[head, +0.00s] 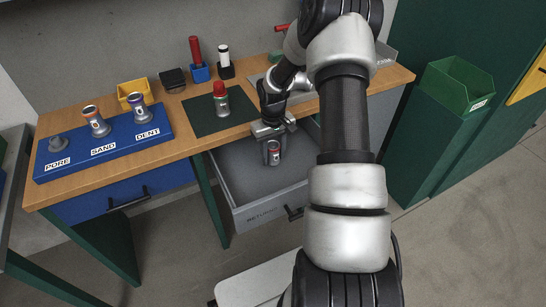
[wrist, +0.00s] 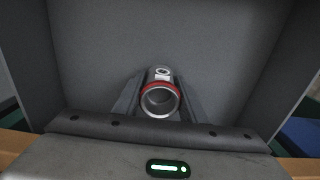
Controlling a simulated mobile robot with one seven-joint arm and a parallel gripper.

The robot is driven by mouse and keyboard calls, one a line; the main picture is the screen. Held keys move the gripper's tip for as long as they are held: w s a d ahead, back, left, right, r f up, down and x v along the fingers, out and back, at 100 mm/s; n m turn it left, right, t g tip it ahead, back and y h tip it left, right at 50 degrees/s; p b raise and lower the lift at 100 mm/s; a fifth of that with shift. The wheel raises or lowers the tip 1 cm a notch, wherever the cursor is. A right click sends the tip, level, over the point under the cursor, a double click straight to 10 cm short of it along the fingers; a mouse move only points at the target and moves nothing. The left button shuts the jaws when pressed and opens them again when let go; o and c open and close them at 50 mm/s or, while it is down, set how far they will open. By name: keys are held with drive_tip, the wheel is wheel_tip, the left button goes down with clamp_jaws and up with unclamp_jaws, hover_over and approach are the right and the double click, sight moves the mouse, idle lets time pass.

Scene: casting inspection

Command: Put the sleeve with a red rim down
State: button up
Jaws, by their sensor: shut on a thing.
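The grey sleeve with a red rim (wrist: 160,98) is between the fingers of my gripper (wrist: 158,105) in the wrist view, its open end towards the camera. In the head view the sleeve (head: 274,152) hangs below my gripper (head: 273,140), over the open grey drawer (head: 240,208). The sleeve looks roughly upright. My gripper is shut on it. I cannot tell whether the sleeve's lower end touches the drawer floor.
The blue board (head: 70,168) with PORE, SAND and DENT labels bears several parts. A red-capped bottle (head: 221,101) stands on the dark green mat (head: 198,122). A green bin (head: 455,85) stands at right. The drawer holds free floor around the sleeve.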

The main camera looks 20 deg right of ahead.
drive_tip(key=shift+w+f, duration=0.1)
drive_tip(key=shift+f, duration=0.25)
drive_tip(key=shift+f, duration=0.1)
drive_tip(key=shift+f, duration=0.15)
drive_tip(key=o, duration=1.2)
drive_tip(key=shift+c, duration=0.2)
wheel_tip(320, 180, up, 12)
drive_tip(key=shift+r+p, duration=0.25)
drive_tip(key=shift+p, duration=1)
